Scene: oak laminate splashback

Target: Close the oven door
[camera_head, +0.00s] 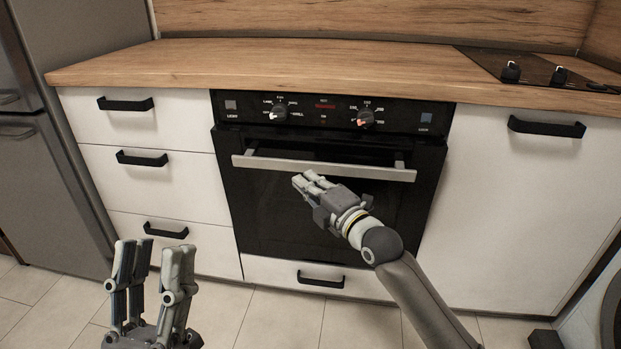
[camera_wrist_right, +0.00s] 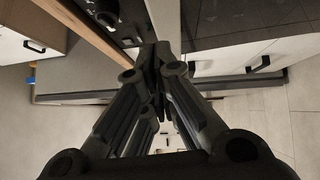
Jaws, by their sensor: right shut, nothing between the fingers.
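The oven (camera_head: 325,215) has a black front door with a silver bar handle (camera_head: 325,166) across its top. The door stands near upright under the control panel (camera_head: 330,112); a dark strip shows behind the handle, and I cannot tell whether it is fully flush. My right gripper (camera_head: 306,181) is shut and empty, in front of the door just below the handle; I cannot tell if it touches. In the right wrist view its fingers (camera_wrist_right: 160,75) meet at the tips beside a pale bar. My left gripper (camera_head: 152,262) is open and empty, low at the left, away from the oven.
White drawers (camera_head: 140,185) with black handles stand left of the oven, and a white cabinet (camera_head: 530,200) stands right. A drawer (camera_head: 300,277) lies below the door. The wooden worktop (camera_head: 270,65) is clear except for the hob (camera_head: 545,68). A grey fridge (camera_head: 45,150) stands far left.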

